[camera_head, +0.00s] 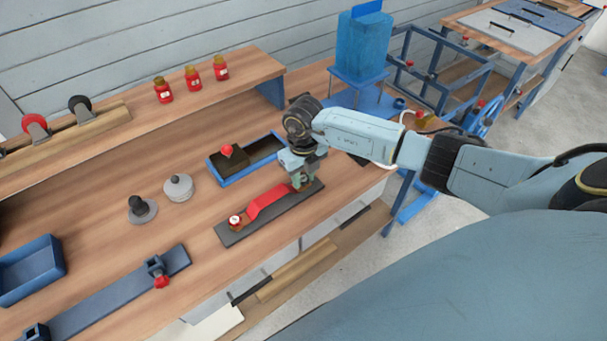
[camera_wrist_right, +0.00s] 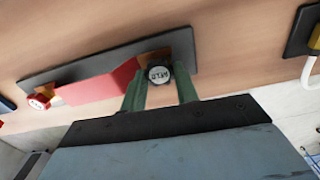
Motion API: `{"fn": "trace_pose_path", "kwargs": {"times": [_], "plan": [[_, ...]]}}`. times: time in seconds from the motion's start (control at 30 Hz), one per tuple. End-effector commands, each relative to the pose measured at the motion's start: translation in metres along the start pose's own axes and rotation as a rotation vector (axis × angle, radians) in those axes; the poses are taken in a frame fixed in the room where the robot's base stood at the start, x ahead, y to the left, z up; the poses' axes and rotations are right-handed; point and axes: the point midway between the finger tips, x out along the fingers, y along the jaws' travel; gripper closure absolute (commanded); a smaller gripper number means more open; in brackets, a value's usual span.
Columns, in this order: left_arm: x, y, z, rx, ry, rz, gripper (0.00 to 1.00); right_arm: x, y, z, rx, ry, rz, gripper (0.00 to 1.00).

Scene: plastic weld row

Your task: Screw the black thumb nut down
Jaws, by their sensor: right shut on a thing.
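A dark plate (camera_head: 240,233) lies on the wooden bench with a long red part (camera_head: 268,201) on it. My right gripper (camera_head: 301,184) is at the plate's right end, pointing down. In the right wrist view its two green fingers (camera_wrist_right: 161,88) are shut on the black thumb nut (camera_wrist_right: 158,75), which has a pale lettered top. The nut sits at one end of the red part, over the plate. What is below the nut is hidden. A red nut (camera_head: 235,220) with a pale top stands at the other end; it also shows in the right wrist view (camera_wrist_right: 39,102). My left gripper is out of view.
A blue tray (camera_head: 225,183) with a dark block and red knob lies just behind the plate. A grey round weight (camera_head: 178,188) and a dark-knobbed disc (camera_head: 142,209) stand left. A blue rail fixture (camera_head: 120,290) lies at front left. Small red jars (camera_head: 192,77) stand on the shelf.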

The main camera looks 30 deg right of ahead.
Motion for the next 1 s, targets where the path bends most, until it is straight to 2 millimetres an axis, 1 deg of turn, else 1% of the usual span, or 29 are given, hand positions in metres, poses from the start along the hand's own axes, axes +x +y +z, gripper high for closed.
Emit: {"fn": "trace_pose_path", "kwargs": {"times": [0.03, 0.17, 1.0], "plan": [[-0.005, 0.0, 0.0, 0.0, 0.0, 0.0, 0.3, -0.003, 0.001, 0.0, 0.049, 0.001, 0.0, 0.91], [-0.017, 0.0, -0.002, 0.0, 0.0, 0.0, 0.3, -0.004, 0.001, 0.001, 0.238, 0.001, 0.001, 0.91], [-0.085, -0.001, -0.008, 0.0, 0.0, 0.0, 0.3, -0.004, 0.002, 0.004, 1.494, 0.001, 0.002, 0.91]]}}
